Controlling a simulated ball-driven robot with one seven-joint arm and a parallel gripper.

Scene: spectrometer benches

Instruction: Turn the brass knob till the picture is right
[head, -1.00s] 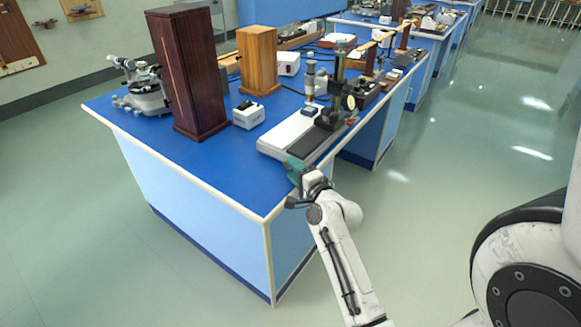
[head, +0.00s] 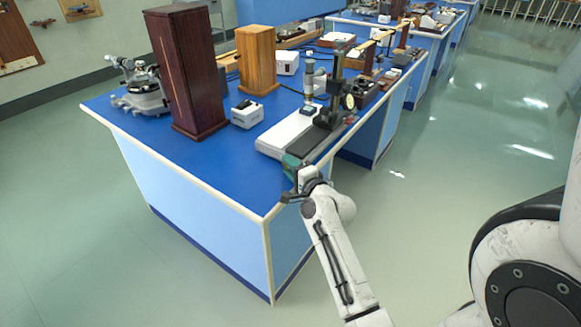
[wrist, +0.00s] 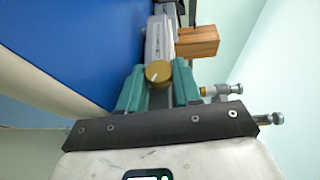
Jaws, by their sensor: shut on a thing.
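The brass knob (wrist: 158,73) is a round, gold-coloured disc with a pale line across its face. In the wrist view it sits between the two green fingers of my gripper, which is shut on it. In the head view my gripper (head: 291,163) is at the near end of an instrument with a white base (head: 283,134) and a black post (head: 336,78). The knob is hidden there by the gripper.
A tall dark wooden box (head: 186,75), a lighter wooden box (head: 256,60) and a small white box (head: 247,114) stand on the blue bench (head: 220,165). A metal instrument (head: 140,88) is at left. The bench's near left top is clear, and floor is open at right.

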